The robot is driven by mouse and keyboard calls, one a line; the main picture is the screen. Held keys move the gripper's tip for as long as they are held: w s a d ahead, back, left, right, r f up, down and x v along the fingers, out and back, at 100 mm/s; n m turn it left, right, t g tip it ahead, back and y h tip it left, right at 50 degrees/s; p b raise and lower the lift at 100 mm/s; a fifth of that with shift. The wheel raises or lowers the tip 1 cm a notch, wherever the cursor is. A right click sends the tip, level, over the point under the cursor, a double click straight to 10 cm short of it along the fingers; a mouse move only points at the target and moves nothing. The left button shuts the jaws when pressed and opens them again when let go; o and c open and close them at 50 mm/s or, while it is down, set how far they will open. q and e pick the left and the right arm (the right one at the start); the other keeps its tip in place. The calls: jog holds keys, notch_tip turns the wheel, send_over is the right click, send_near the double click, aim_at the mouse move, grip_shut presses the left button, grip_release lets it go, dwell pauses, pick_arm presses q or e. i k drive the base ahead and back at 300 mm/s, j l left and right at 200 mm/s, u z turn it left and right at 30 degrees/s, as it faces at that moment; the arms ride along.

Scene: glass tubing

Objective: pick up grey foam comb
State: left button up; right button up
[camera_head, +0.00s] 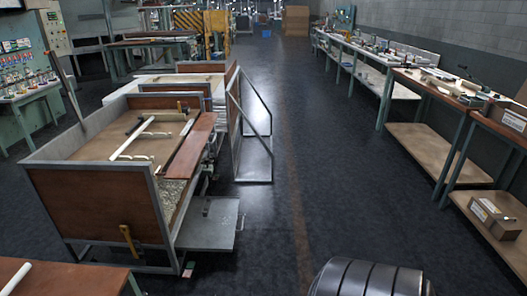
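I cannot make out a grey foam comb for certain in the head view. A pale, flat item (437,75) lies among small things on the right-hand workbench (455,101), but it is too small to identify. White rods or tubes (132,139) lie on the brown top of a metal-framed wooden cart (104,204) at the left. Neither of my grippers is in view.
A long bench (343,40) runs along the right wall, with lower shelves. Cardboard boxes (494,219) sit on a low shelf at the right. A metal frame (252,135) stands beside the cart. The dark floor (330,175) between cart and benches is clear.

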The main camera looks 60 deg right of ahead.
aim_at(206, 206)
jog(key=z, duration=1.45)
jog(key=u, duration=0.35)
jog(key=i+l+u, duration=0.3)
jog(key=u, duration=0.15)
jog(key=i+l+u, duration=0.45)
jog(key=i+l, duration=0.15)
jog(key=l, duration=0.25)
jog(key=i+l+u, duration=0.1)
jog(key=l, duration=0.25)
jog(key=i+l, duration=0.25)
jog(key=l, duration=0.15)
jog(key=i+l, duration=0.15)
jog(key=l, duration=0.25)
jog(key=u, duration=0.05)
